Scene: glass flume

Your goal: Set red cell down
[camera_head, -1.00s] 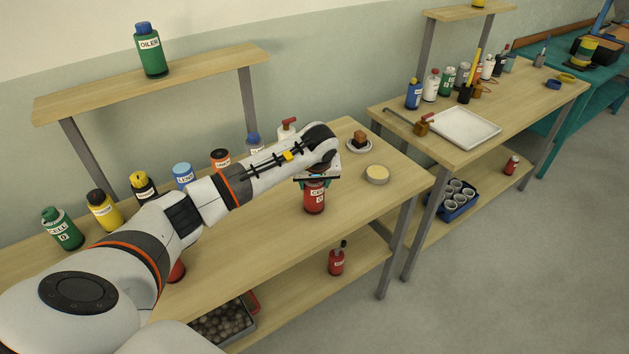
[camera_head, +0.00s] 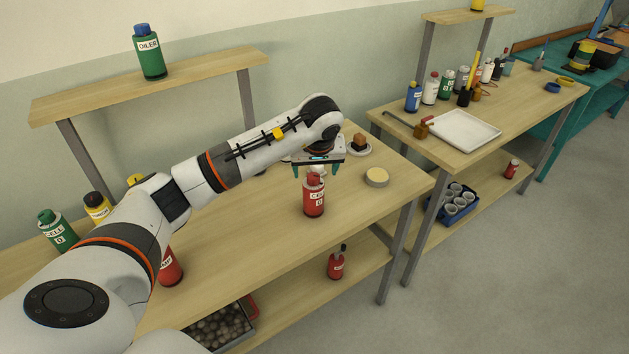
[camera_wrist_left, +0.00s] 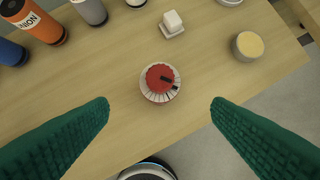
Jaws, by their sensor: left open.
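The red cell (camera_head: 314,196) is a red bottle with a white label and a red cap. It stands upright on the near wooden table (camera_head: 270,235). My left gripper (camera_head: 318,171) is open above and just behind it, apart from the bottle's body. In the left wrist view the red cell (camera_wrist_left: 161,83) shows from above, between and beyond the spread green fingers (camera_wrist_left: 158,108), touching neither. My right gripper is not in view.
Other bottles stand at the left, including a green one (camera_head: 57,232). A second table with a white tray (camera_head: 464,131) stands to the right.

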